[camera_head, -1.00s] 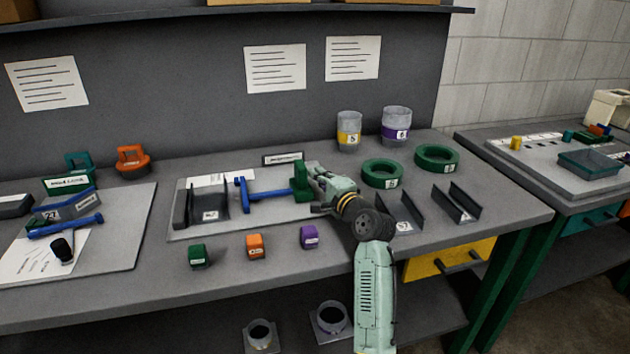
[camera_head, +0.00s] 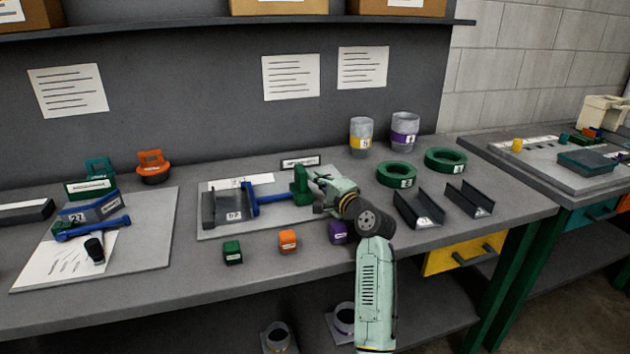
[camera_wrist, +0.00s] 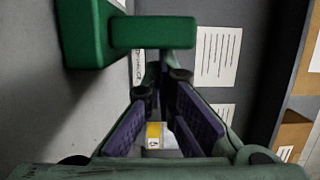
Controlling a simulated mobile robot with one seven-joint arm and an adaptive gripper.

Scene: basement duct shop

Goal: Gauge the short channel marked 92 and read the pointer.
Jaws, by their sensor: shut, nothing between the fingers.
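A dark short channel (camera_head: 208,208) lies on the grey gauge board (camera_head: 215,232) on the bench. Its white label is too blurred to read surely. A blue sliding jaw (camera_head: 251,199) stands against or very near its right side. A blue rod (camera_head: 277,198) runs from the jaw to a green block (camera_head: 301,186). My gripper (camera_head: 322,186) is shut and empty, just right of the green block, touching or nearly so. In the wrist view, green parts (camera_wrist: 150,33) are ahead of my purple-padded fingers (camera_wrist: 165,95). I cannot make out a pointer reading.
Two more dark channels (camera_head: 418,212) (camera_head: 470,200) lie right of my arm, behind it two green rings (camera_head: 397,174) (camera_head: 446,160). Green, orange and purple cubes (camera_head: 232,253) (camera_head: 288,241) (camera_head: 338,232) line the front.

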